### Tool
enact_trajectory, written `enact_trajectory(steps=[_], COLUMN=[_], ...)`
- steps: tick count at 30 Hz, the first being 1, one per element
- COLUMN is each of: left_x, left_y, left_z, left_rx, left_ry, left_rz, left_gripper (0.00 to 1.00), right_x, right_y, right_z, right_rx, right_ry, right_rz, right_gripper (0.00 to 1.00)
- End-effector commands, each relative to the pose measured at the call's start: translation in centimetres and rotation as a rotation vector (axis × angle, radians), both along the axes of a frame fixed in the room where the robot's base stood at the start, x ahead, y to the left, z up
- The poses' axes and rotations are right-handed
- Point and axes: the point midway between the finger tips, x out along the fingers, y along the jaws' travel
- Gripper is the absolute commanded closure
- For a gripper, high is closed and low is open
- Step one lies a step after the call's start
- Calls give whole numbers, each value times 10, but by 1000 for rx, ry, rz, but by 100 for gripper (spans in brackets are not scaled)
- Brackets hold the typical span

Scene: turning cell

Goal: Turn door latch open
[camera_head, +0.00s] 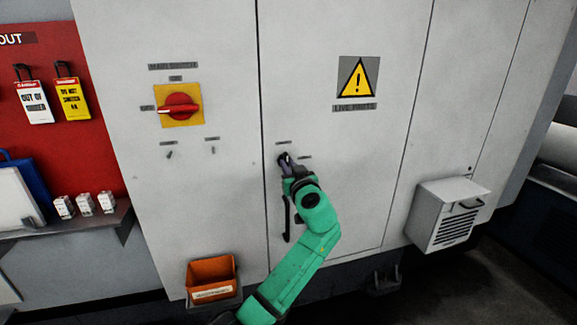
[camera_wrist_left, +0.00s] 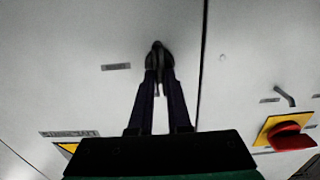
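The door latch (camera_wrist_left: 157,48) is a small dark piece on the grey cabinet door, near the door's edge seam. In the left wrist view, the two dark fingers of my left gripper (camera_wrist_left: 160,72) close in on either side of it, with a narrow gap between them. In the head view my green left arm reaches up from below, and the left gripper (camera_head: 287,164) is at the latch and mostly hides it. The latch's exact angle is hard to make out. My right gripper is not in view.
A black door handle (camera_head: 287,220) hangs just below the gripper. A red rotary switch (camera_head: 181,106) on a yellow plate is to the left. An orange bin (camera_head: 211,275) is at lower left, and a vented box (camera_head: 447,215) sticks out at right.

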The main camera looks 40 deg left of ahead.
Motion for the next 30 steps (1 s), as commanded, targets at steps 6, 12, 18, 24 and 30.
enact_trajectory(steps=[6, 12, 18, 24, 30], left_x=[0, 0, 1, 2, 3], left_y=[0, 0, -1, -1, -2], left_z=[-1, -1, -2, -2, -2], left_rx=[2, 25, 86, 182, 290], left_ry=[5, 40, 128, 265, 421], left_rz=[1, 1, 1, 1, 0], left_gripper=[100, 100, 100, 100, 100], right_x=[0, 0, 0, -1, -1], right_y=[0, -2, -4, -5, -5], right_z=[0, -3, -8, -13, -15], right_rx=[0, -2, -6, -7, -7], right_ry=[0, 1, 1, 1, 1], right_rz=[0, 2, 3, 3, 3], right_gripper=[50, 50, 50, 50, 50])
